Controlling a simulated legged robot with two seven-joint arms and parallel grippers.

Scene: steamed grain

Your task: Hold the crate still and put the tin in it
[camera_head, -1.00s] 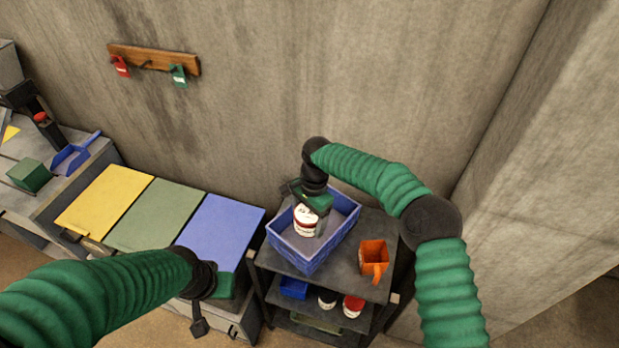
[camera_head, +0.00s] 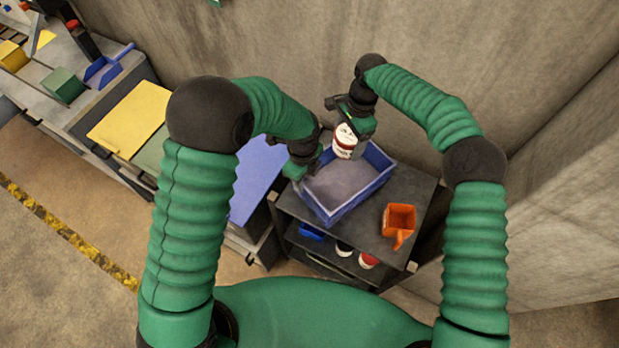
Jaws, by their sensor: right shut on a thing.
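The blue crate (camera_head: 384,178) stands on the dark top of a shelf unit, and its grey inner floor is bare. My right gripper (camera_head: 352,124) is shut on the tin (camera_head: 344,142), which is white with red bands. It holds the tin upright at the far end of the crate; I cannot tell whether the tin is above the rim or just beyond it. My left gripper (camera_head: 296,168) is at the crate's left corner. Its fingers are partly hidden by its own wrist, so I cannot tell whether it grips the wall or only touches it.
An orange pot (camera_head: 399,218) with a handle stands on the shelf top to the right of the crate. Tins and a blue bin (camera_head: 312,232) sit on the shelf below. Left is a bench with yellow (camera_head: 130,118), green and blue panels. A concrete wall stands close behind.

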